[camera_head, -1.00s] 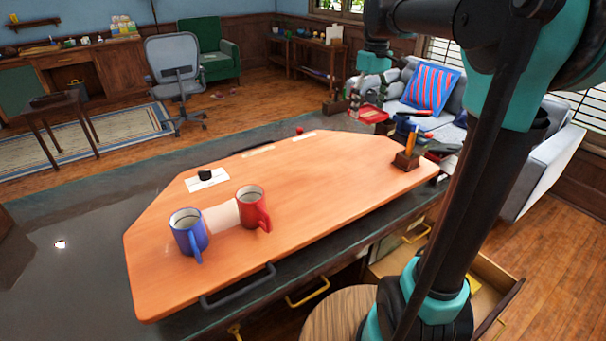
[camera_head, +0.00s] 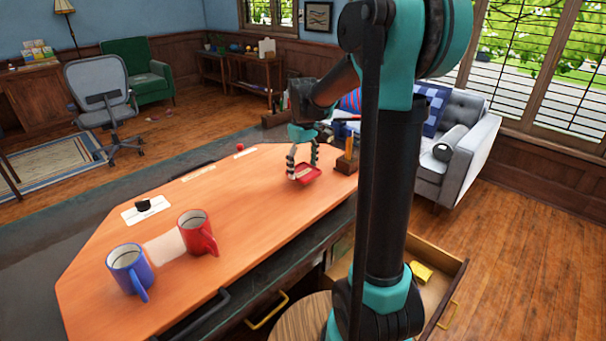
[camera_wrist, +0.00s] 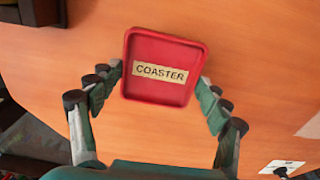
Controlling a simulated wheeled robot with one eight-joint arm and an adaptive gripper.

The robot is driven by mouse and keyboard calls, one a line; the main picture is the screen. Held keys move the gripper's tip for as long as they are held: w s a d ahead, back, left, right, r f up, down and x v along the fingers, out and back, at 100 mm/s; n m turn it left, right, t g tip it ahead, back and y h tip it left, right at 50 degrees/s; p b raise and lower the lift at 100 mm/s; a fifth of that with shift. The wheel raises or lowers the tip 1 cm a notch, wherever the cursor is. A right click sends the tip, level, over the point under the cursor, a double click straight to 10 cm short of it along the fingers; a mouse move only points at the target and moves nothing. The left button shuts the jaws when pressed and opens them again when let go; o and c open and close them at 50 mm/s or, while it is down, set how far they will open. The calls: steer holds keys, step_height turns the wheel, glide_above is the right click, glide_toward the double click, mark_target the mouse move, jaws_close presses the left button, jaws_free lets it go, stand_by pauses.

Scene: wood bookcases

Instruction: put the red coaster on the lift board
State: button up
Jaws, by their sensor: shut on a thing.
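The red coaster (camera_head: 306,175) is a square tray with a raised rim, over the far right part of the orange lift board (camera_head: 245,200). My gripper (camera_head: 303,167) is shut on it, one finger on each side. In the wrist view the coaster (camera_wrist: 162,92) lies between the fingertips of my gripper (camera_wrist: 161,78), its "COASTER" label showing, with the board (camera_wrist: 260,60) below. I cannot tell whether its underside touches the board.
A pencil holder (camera_head: 346,165) stands close right of the coaster. A red mug (camera_head: 196,232) and a blue mug (camera_head: 128,270) stand at the board's near left. A black knob (camera_head: 142,206) sits on a white card. The board's middle is clear.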

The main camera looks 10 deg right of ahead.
mark_target(303, 172)
steer(key=shift+f, duration=1.4)
steer(key=shift+f, duration=0.1)
steer(key=o, duration=1.2)
step_height(303, 172, up, 12)
steer(key=shift+r, duration=0.15)
